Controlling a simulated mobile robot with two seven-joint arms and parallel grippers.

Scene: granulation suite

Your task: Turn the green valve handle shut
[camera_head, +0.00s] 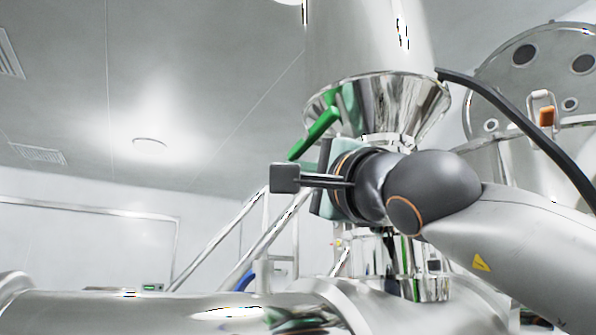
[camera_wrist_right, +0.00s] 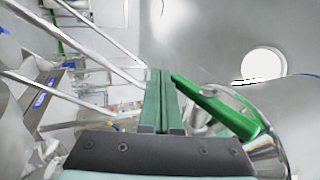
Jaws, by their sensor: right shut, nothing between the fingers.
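The green valve handle (camera_head: 316,133) slopes down to the left from below the steel hopper cone in the head view. In the right wrist view the handle (camera_wrist_right: 218,108) runs from upper left to lower right, just right of the fingers. My right gripper (camera_wrist_right: 159,73) is shut and empty, its two green fingers pressed together. The handle's free end lies close beside the fingertips; I cannot tell whether they touch. In the head view the right gripper (camera_head: 322,180) is below the handle, partly hidden by its wrist and dark mount. My left gripper is not in view.
The steel hopper cone (camera_head: 400,100) stands above and behind my right wrist. A black hose (camera_head: 520,120) curves down at the right. Metal rails (camera_head: 225,240) stand behind on the left, and a large steel cylinder (camera_head: 190,311) lies along the bottom. Upper left is clear.

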